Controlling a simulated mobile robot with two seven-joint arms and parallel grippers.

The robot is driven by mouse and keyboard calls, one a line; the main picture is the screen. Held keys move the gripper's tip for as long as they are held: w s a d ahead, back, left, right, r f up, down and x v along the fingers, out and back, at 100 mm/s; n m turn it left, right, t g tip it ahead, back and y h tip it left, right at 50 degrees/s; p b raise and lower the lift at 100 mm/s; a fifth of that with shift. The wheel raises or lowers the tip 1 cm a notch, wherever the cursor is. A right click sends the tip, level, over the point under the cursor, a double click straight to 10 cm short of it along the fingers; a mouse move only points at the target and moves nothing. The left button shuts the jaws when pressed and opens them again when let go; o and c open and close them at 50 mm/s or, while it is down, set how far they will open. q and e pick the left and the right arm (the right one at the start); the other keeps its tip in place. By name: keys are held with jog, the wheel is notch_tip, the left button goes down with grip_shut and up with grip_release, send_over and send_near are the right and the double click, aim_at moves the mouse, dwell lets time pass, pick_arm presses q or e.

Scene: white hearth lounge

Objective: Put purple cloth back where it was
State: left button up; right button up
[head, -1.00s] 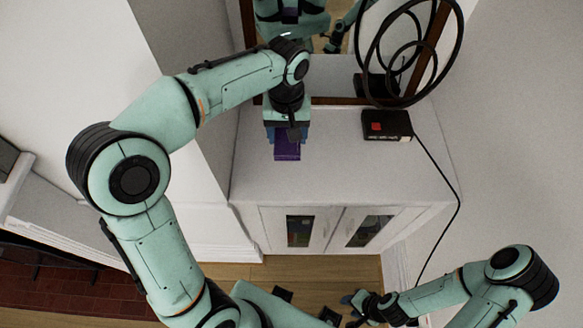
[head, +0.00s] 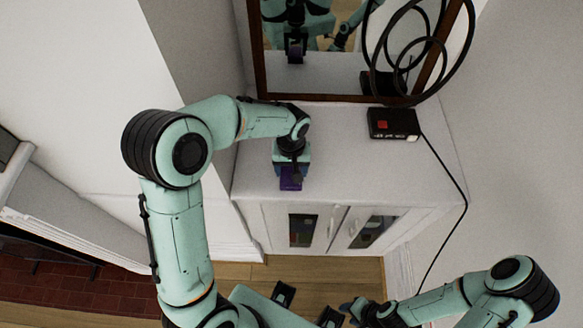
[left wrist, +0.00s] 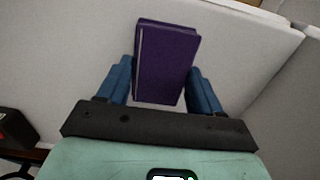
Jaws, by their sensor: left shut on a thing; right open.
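The purple cloth (left wrist: 166,62) looks like a flat, book-shaped folded block with a pale strip along one side. In the left wrist view it sits between the two blue fingers of my left gripper (left wrist: 160,88), which is shut on it. In the head view the purple cloth (head: 290,183) shows just below my left gripper (head: 291,170), over the front left part of the white cabinet top (head: 345,178). I cannot tell whether it touches the top. My right gripper (head: 352,309) is open and apart from the cloth, low in the head view in front of the cabinet.
A dark-framed mirror (head: 335,99) stands at the back of the cabinet. A black box with a red patch (head: 393,123) and a coiled black cable (head: 459,50) are at the back right. Walls flank the cabinet.

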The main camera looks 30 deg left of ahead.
aim_at(291, 171)
pick_arm(q)
jog(key=shift+f, duration=0.2)
jog(key=o, duration=0.9)
jog(key=shift+o, duration=0.2)
pick_arm(e)
jog(key=shift+f, duration=0.1)
pick_arm(q)
jog(key=shift+r, duration=0.15)
jog(key=shift+r, duration=0.3)
notch_tip(291, 171, up, 12)
jog(key=p, duration=0.1)
jog(key=shift+f, duration=0.25)
pick_arm(e)
jog(key=shift+w+r, duration=0.45)
jog(key=shift+r, duration=0.4)
